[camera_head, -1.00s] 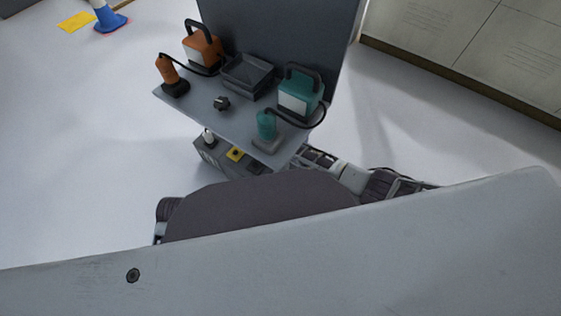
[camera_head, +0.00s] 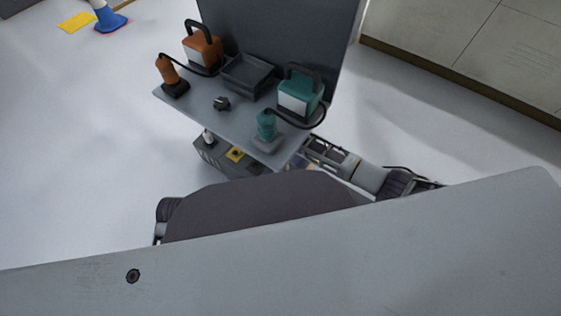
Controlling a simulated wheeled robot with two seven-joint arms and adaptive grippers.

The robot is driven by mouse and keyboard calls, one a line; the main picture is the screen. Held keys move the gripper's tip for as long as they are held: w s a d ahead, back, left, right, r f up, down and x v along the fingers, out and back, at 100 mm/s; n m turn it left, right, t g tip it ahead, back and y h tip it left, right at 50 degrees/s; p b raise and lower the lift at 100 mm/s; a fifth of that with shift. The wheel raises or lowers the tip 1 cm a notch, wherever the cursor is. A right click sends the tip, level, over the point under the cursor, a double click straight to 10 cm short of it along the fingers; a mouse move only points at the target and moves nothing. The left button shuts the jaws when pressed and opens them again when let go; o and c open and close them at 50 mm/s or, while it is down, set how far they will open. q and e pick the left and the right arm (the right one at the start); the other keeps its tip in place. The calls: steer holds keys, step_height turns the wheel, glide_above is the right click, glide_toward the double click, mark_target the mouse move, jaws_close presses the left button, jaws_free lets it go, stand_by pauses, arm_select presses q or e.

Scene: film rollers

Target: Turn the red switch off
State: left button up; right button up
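A grey control box (camera_head: 208,157) sits low, under the front edge of a grey shelf (camera_head: 200,110). It bears a yellow square with a dark centre (camera_head: 235,154) and a small white-topped knob (camera_head: 208,136). I cannot make out a red switch; the box's right part is dark and partly covered by the shelf and my own body. My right arm (camera_head: 368,177) comes in from the right, its far end beside the shelf's right front corner. Its fingers cannot be made out there.
The shelf holds an orange device (camera_head: 203,49) with an orange handpiece (camera_head: 167,69), a teal device (camera_head: 299,93) with a teal handpiece (camera_head: 266,125), a dark tray (camera_head: 246,77) and a small dark part (camera_head: 221,103). A blue-based cone (camera_head: 111,22) stands far left. Floor at left is clear.

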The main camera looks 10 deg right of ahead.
steer(key=shift+r, duration=0.45)
stand_by(0.5)
